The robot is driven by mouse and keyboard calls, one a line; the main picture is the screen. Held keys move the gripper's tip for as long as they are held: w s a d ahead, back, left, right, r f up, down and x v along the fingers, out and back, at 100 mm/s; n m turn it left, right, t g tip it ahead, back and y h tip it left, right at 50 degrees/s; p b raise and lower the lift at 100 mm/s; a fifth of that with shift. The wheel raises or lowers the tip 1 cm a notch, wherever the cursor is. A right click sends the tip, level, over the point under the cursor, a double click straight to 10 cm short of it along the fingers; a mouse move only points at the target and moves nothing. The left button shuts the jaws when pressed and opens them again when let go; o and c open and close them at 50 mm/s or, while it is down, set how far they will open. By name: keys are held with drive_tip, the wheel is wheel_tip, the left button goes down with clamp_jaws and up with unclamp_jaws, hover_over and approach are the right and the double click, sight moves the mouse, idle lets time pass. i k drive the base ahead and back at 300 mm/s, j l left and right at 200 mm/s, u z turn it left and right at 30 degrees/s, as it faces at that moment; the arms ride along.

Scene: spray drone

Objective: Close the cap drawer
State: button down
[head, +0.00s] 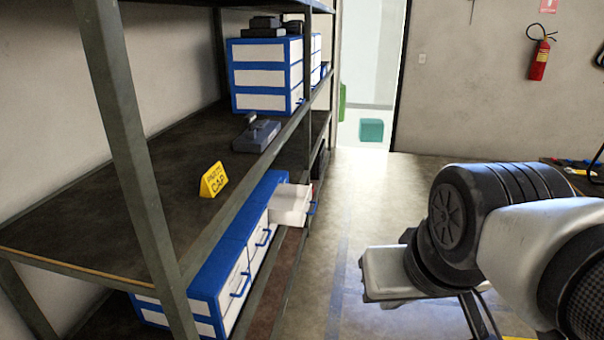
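A blue and white drawer cabinet (235,248) sits on the lower shelf at left, below a yellow sign (214,180) reading CAP on the shelf above. Its far upper drawer (291,205) is pulled out toward the aisle, with its blue handle at the right end. The nearer drawers look shut. My gripper (388,275) is at lower centre-right, over the floor, to the right of and nearer than the open drawer, and apart from it. Its fingers cannot be made out clearly, so I cannot tell whether it is open or shut.
The metal shelf's near post (135,150) stands in the left foreground. Another blue and white cabinet (262,75) and a grey tool (256,134) are on the upper board. The floor (360,205) beside the open drawer is clear. A fire extinguisher (539,60) hangs on the far wall.

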sight(289, 204)
drive_tip(key=i+l+z, duration=0.1)
drive_tip(key=i+l, duration=0.15)
drive_tip(key=i, duration=0.35)
drive_tip(key=i+l, duration=0.15)
drive_tip(key=i, duration=0.45)
drive_tip(key=i+l+z, duration=0.15)
drive_tip(key=i, duration=0.45)
drive_tip(key=i+l, duration=0.15)
drive_tip(key=i, duration=0.45)
drive_tip(key=z, duration=0.05)
